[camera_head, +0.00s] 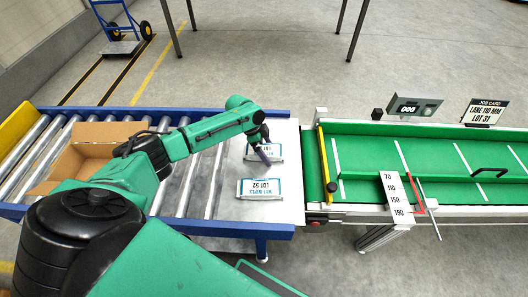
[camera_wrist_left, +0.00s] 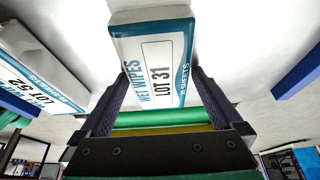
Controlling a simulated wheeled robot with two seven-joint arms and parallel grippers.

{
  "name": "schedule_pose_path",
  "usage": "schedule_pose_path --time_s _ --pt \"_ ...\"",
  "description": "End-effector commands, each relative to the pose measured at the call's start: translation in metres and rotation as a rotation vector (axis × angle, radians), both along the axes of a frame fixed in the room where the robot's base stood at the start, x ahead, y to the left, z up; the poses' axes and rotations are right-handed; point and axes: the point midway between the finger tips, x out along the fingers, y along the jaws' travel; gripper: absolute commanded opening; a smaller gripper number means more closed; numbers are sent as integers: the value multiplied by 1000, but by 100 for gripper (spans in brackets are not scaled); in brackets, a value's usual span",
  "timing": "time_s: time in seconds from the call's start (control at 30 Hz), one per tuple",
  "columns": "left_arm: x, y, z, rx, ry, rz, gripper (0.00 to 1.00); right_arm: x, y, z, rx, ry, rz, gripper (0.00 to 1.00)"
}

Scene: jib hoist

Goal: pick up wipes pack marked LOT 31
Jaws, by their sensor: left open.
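The wipes pack marked LOT 31 (camera_head: 276,153) is white with blue edging and lies on the pale plate at the right end of the roller table. In the left wrist view the LOT 31 pack (camera_wrist_left: 155,60) fills the upper middle, its label facing the camera. My left gripper (camera_head: 263,153) is over this pack, partly covering it. In the wrist view the open fingers of my left gripper (camera_wrist_left: 162,82) stand one on each side of the pack's near end. I cannot tell whether they touch it. My right gripper is not in view.
A similar pack marked LOT 52 (camera_head: 268,189) lies nearer me, and left in the wrist view (camera_wrist_left: 35,75). An open cardboard box (camera_head: 97,133) sits on the rollers. A green lane (camera_head: 370,150) with a yellow bar (camera_head: 325,165) and job card (camera_head: 485,112) is right.

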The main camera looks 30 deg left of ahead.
Motion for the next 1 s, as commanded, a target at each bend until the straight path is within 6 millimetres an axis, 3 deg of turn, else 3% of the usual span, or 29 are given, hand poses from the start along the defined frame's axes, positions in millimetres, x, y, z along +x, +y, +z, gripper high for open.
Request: schedule_pose_path --time_s 0.17,0.37,0.4,0.63,0.77,0.87,1.0 --pt "0 0 0 0 0 0 100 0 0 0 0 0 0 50" --pt "0 0 0 0 0 0 27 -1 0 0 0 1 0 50" --pt "0 0 0 0 0 0 20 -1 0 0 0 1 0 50" --pt "0 0 2 0 0 0 20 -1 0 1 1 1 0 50" --pt "0 0 14 -1 -2 -2 20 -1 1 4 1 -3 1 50" --pt "0 0 36 -1 -3 -1 20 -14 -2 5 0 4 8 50" --pt "1 0 87 0 -7 -2 20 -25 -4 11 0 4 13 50"
